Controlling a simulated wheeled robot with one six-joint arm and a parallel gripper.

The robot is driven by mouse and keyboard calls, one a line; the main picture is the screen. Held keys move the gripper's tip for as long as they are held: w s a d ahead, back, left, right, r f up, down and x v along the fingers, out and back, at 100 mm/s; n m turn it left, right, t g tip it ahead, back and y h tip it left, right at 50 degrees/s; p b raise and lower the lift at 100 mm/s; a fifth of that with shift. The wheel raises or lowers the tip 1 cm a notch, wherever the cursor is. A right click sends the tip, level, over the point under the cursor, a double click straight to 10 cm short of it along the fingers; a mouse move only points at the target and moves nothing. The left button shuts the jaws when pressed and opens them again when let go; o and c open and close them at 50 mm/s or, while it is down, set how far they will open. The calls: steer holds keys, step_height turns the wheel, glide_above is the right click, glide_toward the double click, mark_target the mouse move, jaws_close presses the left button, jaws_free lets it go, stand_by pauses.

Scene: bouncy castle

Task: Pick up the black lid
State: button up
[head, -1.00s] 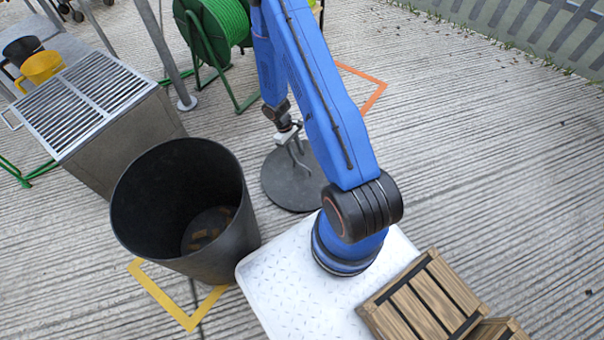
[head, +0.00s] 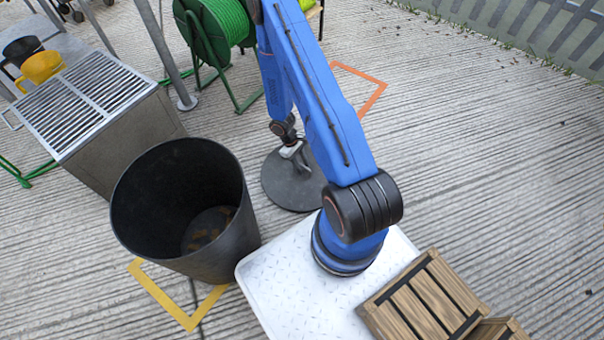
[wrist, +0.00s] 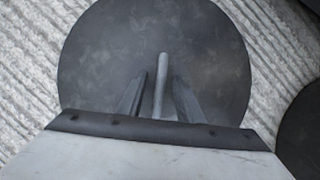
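The black lid (head: 284,187) is a flat dark disc lying on the ground, beside the black bin in the head view. It fills much of the wrist view (wrist: 105,60). Its pale bar handle (wrist: 161,88) stands near the middle of the disc. My gripper (head: 303,168) is over the lid, pointing down. In the wrist view, my gripper's fingers (wrist: 160,80) are apart, one on each side of the handle, with gaps between. How far the fingertips are above the lid I cannot tell.
The tall open black bin (head: 185,210) stands left of the lid, with brownish bits inside. A metal grate-topped box (head: 85,95), a green hose reel (head: 215,35) and a pole (head: 160,45) are behind. Wooden crates (head: 425,300) sit at front right. Ground to the right is clear.

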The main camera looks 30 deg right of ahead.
jaws_close()
stand_by(1.4)
